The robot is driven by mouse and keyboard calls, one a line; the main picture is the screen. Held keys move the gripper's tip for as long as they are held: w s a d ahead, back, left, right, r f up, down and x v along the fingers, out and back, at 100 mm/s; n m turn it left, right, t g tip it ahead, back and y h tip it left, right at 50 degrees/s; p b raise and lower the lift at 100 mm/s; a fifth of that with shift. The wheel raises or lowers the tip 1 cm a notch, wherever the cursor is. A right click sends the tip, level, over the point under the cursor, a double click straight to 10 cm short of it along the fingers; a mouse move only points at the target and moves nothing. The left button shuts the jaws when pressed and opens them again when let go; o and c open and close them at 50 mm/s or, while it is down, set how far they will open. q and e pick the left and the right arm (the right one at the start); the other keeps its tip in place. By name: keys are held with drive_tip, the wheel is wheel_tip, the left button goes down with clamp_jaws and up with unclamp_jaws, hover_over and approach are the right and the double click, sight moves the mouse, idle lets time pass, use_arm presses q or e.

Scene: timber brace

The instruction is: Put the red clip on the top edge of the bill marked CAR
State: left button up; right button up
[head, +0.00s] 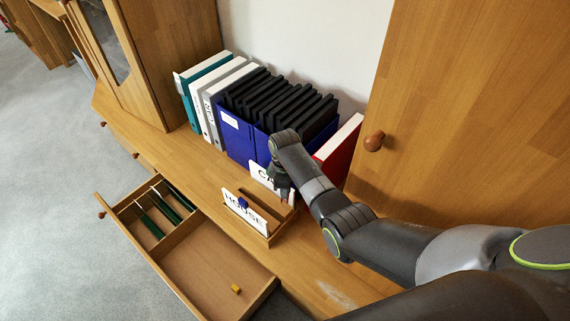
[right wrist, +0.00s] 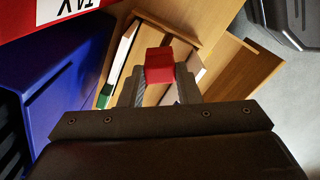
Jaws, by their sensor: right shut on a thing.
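My right gripper (right wrist: 158,78) is shut on the red clip (right wrist: 157,62), which sits between its fingertips in the right wrist view. In the head view this gripper (head: 282,188) is above the back of the wooden bill rack (head: 284,228), at the bill whose visible letters read CA (head: 262,175). The gripper hides the rest of that bill. I cannot tell whether the clip touches the bill. The bill marked HOUSE (head: 240,212) stands at the rack's front with a blue clip (head: 243,202) on it. My left gripper is not in view.
Blue holders (head: 236,138) with black folders stand behind the rack, with a red binder (head: 341,140) at their right. An open drawer (head: 205,262) juts out in front, holding green dividers and a small yellow piece (head: 236,288). A cabinet door with a knob (head: 374,141) is at right.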

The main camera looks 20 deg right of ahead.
use_arm(q)
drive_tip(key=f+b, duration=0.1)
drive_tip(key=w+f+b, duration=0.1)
drive_tip(key=b, duration=0.1)
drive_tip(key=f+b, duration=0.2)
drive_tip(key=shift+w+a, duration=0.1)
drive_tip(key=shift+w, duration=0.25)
use_arm(e)
drive_tip(key=w+d+r+n, duration=0.2)
drive_tip(key=w+r+n, duration=0.3)
drive_tip(key=n, duration=0.6)
drive_tip(key=shift+w+n, duration=0.4)
drive_tip(key=shift+w, duration=0.3)
wheel_tip(320, 180, down, 4)
drive_tip(key=shift+r+b, duration=0.25)
drive_tip(key=shift+b, duration=0.5)
drive_tip(key=shift+f+b, duration=0.55)
drive_tip(key=shift+f, duration=0.4)
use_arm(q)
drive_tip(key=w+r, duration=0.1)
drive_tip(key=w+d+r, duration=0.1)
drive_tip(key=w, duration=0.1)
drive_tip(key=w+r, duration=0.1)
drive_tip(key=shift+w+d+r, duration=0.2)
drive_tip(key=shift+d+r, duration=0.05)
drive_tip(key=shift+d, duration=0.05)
